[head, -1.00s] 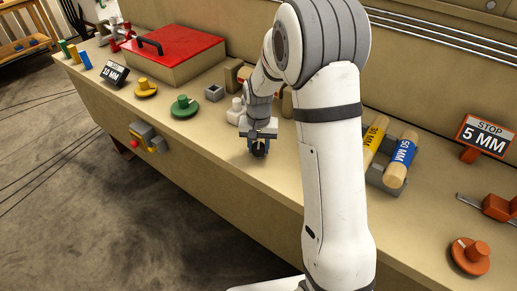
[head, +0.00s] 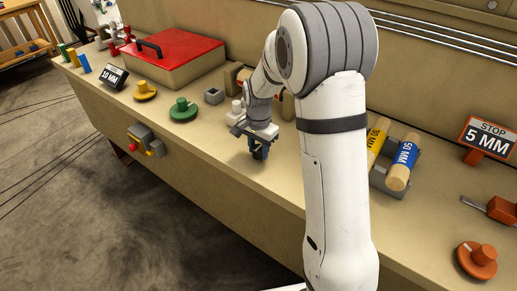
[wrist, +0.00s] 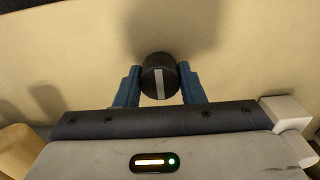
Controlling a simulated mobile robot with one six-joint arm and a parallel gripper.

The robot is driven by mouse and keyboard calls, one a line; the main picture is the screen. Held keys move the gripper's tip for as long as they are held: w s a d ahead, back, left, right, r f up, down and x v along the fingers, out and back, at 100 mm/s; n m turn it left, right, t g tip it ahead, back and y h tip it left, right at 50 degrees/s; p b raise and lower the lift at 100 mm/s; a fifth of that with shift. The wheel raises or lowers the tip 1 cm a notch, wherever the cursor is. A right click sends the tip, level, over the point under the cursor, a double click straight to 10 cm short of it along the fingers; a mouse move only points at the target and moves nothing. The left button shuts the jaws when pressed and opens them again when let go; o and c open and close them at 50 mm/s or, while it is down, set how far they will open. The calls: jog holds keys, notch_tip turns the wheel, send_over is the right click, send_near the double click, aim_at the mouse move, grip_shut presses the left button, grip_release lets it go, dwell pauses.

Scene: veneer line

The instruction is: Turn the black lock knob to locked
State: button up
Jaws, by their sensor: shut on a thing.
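The black lock knob (wrist: 160,80) is round, with a light stripe across its face. In the wrist view it sits between the two blue fingers of my gripper (wrist: 158,88), which are shut on its sides. The stripe runs nearly up and down in that view. In the head view my gripper (head: 258,154) points down at the bench top (head: 225,165). The knob is mostly hidden there behind the fingers.
Left of my gripper stand a green knob (head: 183,109), a yellow knob (head: 145,90) and a red-lidded box (head: 172,55). Right of my arm are rollers (head: 402,164), a "STOP 5 MM" sign (head: 486,138) and an orange knob (head: 478,260). The bench front edge is near.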

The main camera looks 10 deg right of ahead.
aim_at(259, 148)
dwell(0.3)
jog(key=o, duration=1)
jog(key=shift+r, duration=0.15)
notch_tip(259, 148, up, 8)
jog(key=shift+f, duration=0.2)
jog(key=s+d+r+n+t, duration=0.1)
jog(key=s+r+n, duration=0.1)
jog(key=s, duration=0.6)
jog(key=s+d+r+n+t, duration=0.1)
jog(key=s+n, duration=0.3)
jog(key=s, duration=0.5)
jog(key=s+d+r+n, duration=0.2)
jog(key=s+r+n, duration=0.1)
jog(key=s, duration=0.5)
jog(key=shift+s+d+t, duration=0.15)
jog(key=shift+d+t, duration=0.05)
jog(key=shift+t, duration=0.2)
